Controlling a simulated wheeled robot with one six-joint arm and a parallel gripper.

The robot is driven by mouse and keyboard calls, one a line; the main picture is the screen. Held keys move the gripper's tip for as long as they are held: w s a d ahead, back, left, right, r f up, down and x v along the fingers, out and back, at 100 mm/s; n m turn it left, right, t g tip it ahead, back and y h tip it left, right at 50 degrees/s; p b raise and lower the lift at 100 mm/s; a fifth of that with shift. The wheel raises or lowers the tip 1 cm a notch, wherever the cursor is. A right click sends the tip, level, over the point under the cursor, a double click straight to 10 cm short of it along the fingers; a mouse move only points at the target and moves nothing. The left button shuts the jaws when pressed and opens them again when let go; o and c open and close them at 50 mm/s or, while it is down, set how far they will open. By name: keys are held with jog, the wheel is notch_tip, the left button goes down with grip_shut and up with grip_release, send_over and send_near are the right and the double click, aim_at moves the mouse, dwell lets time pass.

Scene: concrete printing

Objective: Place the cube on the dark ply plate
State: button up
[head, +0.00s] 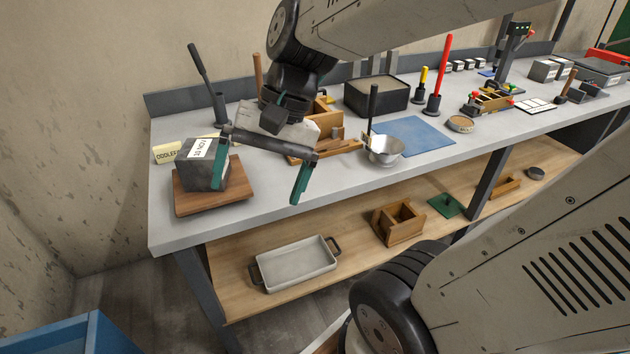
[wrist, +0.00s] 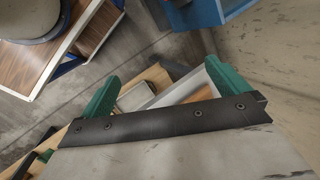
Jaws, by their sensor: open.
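The grey concrete cube (head: 196,176), with a white label on top, sits on the brown ply plate (head: 238,192) at the left end of the bench. The plate shows around its base. My gripper (head: 259,175) is open and empty, just right of the cube and above the bench top. Its left green finger overlaps the cube's right side in the head view; whether it touches cannot be told. In the wrist view my gripper (wrist: 163,88) has its fingers wide apart with nothing between them, and the cube does not show.
A lever tool in a dark holder (head: 221,107) stands behind the cube, by a yellowish sign (head: 166,153). Wooden moulds (head: 330,120), a metal scoop bowl (head: 384,151) and a blue mat (head: 415,136) lie to the right. The shelf below holds a grey tray (head: 296,262).

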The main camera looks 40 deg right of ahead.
jog(key=s+d+n+t+h, duration=0.1)
jog(key=s+d+n+h, duration=0.3)
jog(key=s+n+h, duration=0.1)
jog(key=shift+s+d+r+n, duration=0.4)
jog(key=shift+s+n, duration=0.4)
jog(key=shift+s, duration=0.45)
